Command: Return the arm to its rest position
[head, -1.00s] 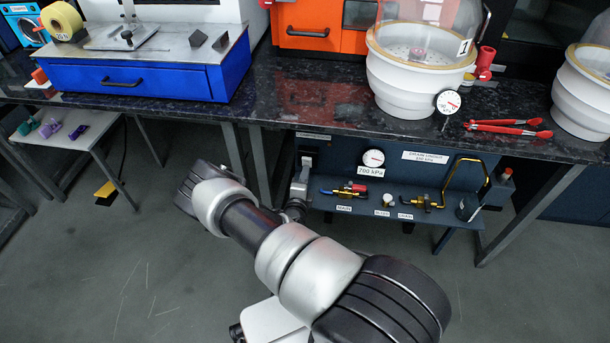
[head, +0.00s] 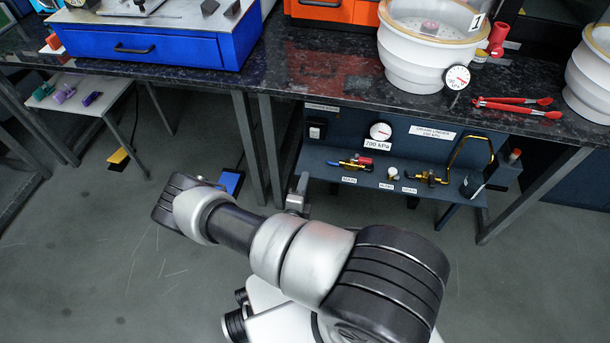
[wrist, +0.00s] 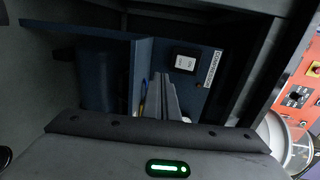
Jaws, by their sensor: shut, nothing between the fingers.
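My arm reaches across the lower middle of the head view, bent at its elbow, in front of the space below the bench. Part of my gripper (head: 298,195) shows beyond the arm, close to the left end of the blue valve panel (head: 385,187); most of it is hidden by my arm. In the wrist view the two grey fingers of my gripper (wrist: 166,97) are together and hold nothing. Beyond them are the panel's blue plates and a black-framed white switch (wrist: 185,62).
The dark bench top (head: 300,75) overhangs the panel, with metal legs (head: 258,150) beside my arm. A blue pedal (head: 231,182) and a yellow pedal (head: 118,156) lie on the floor. A small side table (head: 85,103) stands left. Floor at lower left is clear.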

